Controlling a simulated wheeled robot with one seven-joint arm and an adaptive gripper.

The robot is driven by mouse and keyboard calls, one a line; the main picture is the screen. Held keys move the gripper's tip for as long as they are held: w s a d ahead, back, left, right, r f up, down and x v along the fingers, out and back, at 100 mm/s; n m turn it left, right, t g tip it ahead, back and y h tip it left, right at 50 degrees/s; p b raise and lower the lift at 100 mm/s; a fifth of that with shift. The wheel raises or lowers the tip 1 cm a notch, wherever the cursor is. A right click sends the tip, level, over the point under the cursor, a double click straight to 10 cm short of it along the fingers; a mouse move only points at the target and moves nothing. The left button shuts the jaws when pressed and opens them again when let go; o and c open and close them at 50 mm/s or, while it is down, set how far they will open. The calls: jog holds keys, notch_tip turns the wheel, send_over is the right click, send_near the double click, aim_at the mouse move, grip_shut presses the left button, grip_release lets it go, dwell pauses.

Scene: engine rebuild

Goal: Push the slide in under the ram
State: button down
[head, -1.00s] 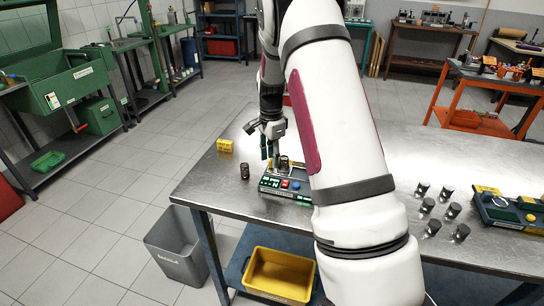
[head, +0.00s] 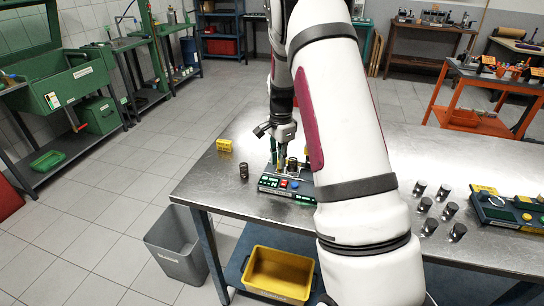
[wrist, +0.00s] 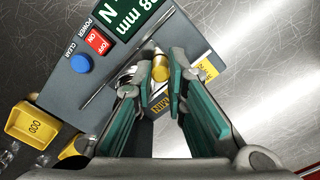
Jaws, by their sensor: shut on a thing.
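The green-and-grey tester (head: 287,186) stands on the metal table, with a red and a blue button on its front. In the wrist view its panel (wrist: 75,95) shows a display, buttons and a silver rod. My gripper (head: 283,163) is down over the tester's back part. In the wrist view its teal fingers (wrist: 160,80) are closed on a small brass knob (wrist: 160,68), which seems to belong to the slide. Yellow labels lie beside it. A dark cylinder (head: 292,164) stands right by the fingers. The ram and most of the slide cannot be made out.
A dark spring (head: 244,171) and a yellow box (head: 225,145) stand left of the tester. Several dark cylinders (head: 445,190) and another device (head: 510,208) stand at the right. My arm covers the table middle. The table's front edge is close.

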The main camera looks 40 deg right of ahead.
aim_at(285, 169)
jog(key=shift+s+d, duration=0.55)
jog(key=shift+s, duration=0.05)
jog(key=c, duration=1.6)
grip_release()
notch_tip(285, 169, up, 12)
jog(key=shift+r, duration=0.1)
